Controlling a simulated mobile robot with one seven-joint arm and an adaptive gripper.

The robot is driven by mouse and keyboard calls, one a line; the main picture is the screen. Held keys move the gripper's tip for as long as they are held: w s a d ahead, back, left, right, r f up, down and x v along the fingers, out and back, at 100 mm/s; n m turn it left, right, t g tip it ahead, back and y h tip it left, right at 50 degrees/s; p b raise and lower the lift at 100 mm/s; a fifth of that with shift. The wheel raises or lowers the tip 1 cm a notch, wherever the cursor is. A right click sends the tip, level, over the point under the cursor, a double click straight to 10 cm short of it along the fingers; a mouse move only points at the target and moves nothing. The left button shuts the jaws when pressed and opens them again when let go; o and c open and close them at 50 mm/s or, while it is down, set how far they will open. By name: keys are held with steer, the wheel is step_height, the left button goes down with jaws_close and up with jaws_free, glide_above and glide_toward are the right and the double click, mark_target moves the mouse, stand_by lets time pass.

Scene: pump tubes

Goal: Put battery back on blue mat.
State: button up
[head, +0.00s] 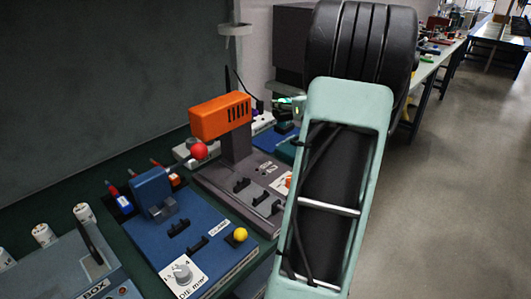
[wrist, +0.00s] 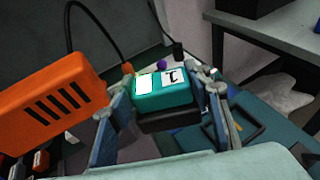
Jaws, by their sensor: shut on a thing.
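The battery (wrist: 160,100), a teal and black block with white labels on top, sits between the two fingers of my gripper (wrist: 163,98) in the wrist view. My gripper is shut on it, one finger on each side. In the head view my arm hides most of the gripper and the battery. A blue surface with dark rectangular outlines (wrist: 268,122) lies to the right of and below the battery in the wrist view; it may be the blue mat, but I cannot tell for sure. A blue patch also shows beside my arm in the head view (head: 270,139).
An orange-headed machine (head: 221,116) stands close to the left of my gripper; its head also shows in the wrist view (wrist: 52,103). A blue machine with a yellow knob (head: 200,245) is nearer. A black cable (wrist: 98,22) arches behind the battery. Open floor (head: 450,200) lies right.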

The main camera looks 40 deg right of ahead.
mark_target(286, 112)
step_height(286, 112, down, 4)
steer(key=b, duration=0.2)
steer(key=shift+w+r+b, duration=0.1)
steer(key=shift+r+b, duration=0.1)
steer(key=shift+b, duration=0.1)
steer(key=w+d+f, duration=0.1)
steer(key=w+f, duration=0.2)
steer(key=w, duration=0.1)
steer(key=w+d+f+b, duration=0.1)
steer(key=w+f, duration=0.2)
steer(key=w, duration=0.1)
steer(key=w+d+f+b, duration=0.1)
steer(key=w+d+f, duration=0.1)
steer(key=w, duration=0.3)
steer(key=shift+f, duration=0.9)
steer(key=shift+w+f+b, duration=0.2)
steer(key=shift+f+b, duration=0.2)
steer(key=shift+f, duration=1.2)
steer(key=shift+f, duration=0.15)
steer(key=o, duration=1.6)
